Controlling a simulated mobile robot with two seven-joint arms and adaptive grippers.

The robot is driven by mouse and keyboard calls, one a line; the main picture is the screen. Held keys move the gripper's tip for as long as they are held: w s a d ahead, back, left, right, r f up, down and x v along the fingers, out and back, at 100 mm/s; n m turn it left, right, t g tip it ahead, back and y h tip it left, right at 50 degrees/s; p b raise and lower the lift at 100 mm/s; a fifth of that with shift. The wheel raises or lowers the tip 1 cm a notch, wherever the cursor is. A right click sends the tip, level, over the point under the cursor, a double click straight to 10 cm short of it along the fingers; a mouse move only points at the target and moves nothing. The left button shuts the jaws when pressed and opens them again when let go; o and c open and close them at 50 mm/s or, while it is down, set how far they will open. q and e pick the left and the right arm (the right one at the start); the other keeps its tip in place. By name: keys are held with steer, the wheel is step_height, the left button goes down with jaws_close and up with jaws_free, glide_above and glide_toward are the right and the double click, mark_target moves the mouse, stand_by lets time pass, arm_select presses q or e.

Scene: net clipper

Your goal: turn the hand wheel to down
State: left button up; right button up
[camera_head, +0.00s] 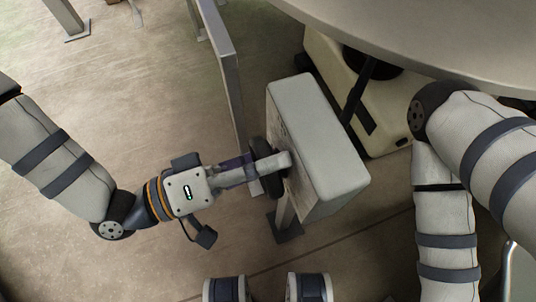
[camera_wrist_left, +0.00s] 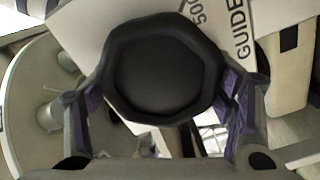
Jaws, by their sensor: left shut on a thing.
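The hand wheel (camera_head: 272,182) is black and sits on the left face of a light grey box (camera_head: 325,135) in the head view. In the left wrist view the wheel (camera_wrist_left: 160,72) shows face-on as a black, many-sided knob with a recessed round middle. My left gripper (camera_head: 270,167) reaches it from the left and is shut on its rim. In the left wrist view its purple-padded fingers (camera_wrist_left: 160,105) lie on either side of the wheel. I cannot tell the wheel's turn position. My right arm shows at the right, but its gripper is out of view.
A grey upright post (camera_head: 228,85) stands just behind my left gripper. A large round grey tabletop (camera_head: 430,35) overhangs the box at the upper right, with a cream machine (camera_head: 325,55) below it. Open floor (camera_head: 130,120) lies to the left.

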arm_select(q)
steer(key=o, duration=1.1)
steer(key=shift+o, duration=0.2)
steer(key=v, duration=1.2)
